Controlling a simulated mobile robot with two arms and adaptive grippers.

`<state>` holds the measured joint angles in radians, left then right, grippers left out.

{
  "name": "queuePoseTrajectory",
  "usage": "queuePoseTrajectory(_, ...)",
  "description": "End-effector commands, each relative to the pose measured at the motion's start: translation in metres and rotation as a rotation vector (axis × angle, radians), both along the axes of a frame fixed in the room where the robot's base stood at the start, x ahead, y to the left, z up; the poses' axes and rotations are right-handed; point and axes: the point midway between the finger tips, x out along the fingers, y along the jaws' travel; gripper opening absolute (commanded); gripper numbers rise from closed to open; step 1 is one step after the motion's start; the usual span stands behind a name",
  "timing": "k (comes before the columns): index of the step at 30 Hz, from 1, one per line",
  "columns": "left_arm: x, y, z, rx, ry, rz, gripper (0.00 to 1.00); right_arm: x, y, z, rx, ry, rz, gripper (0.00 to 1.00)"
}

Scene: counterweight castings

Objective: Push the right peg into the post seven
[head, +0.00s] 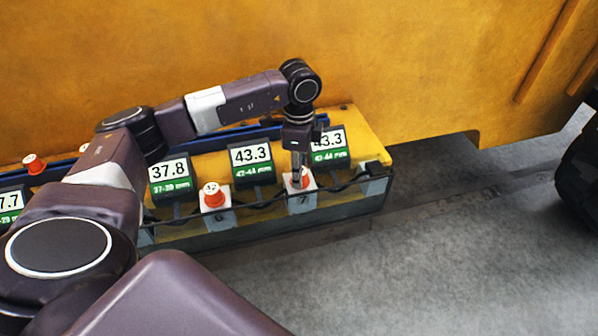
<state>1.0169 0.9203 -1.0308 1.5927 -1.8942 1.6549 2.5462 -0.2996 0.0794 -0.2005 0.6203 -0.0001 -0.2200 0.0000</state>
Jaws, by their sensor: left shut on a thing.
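My left gripper (298,181) points down over post seven (303,203), a white block marked "7" near the right end of the yellow bench. It is shut on an orange-red peg (306,179), which is partly hidden behind the fingers. The peg is at the top of the post; how deep it sits cannot be told. My right gripper is not in view.
Post six (217,217) to the left carries an orange peg with a white top (213,195). Another orange peg (34,164) stands far left. Displays read 37.8 (169,172), 43.3 (251,157) and 43.3 (331,142). A dark cable runs along the front edge.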

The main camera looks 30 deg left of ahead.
Motion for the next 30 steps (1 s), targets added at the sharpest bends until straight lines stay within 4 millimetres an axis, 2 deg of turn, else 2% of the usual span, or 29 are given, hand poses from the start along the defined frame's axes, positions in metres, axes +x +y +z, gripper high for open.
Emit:
queuePoseTrajectory(5, -0.001, -0.001, -0.002, 0.0, 0.003, -0.001, 0.03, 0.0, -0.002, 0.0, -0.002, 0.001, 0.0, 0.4)
queuePoseTrajectory(6, -0.001, -0.001, -0.002, -0.001, 0.004, -0.001, 0.3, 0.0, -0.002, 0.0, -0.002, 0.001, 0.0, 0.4)
queuePoseTrajectory(11, -0.001, -0.001, -0.002, -0.001, 0.004, -0.001, 0.47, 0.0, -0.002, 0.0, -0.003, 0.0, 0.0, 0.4)
queuePoseTrajectory(22, 0.0, 0.0, 0.004, 0.0, 0.001, 0.0, 0.48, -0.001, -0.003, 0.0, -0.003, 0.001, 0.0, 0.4)
queuePoseTrajectory(26, 0.001, 0.0, 0.023, -0.001, -0.003, 0.0, 0.48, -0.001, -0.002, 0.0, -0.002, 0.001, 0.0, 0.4)
queuePoseTrajectory(30, 0.001, -0.001, 0.053, -0.001, -0.003, -0.001, 0.48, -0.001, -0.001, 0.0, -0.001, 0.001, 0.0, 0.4)
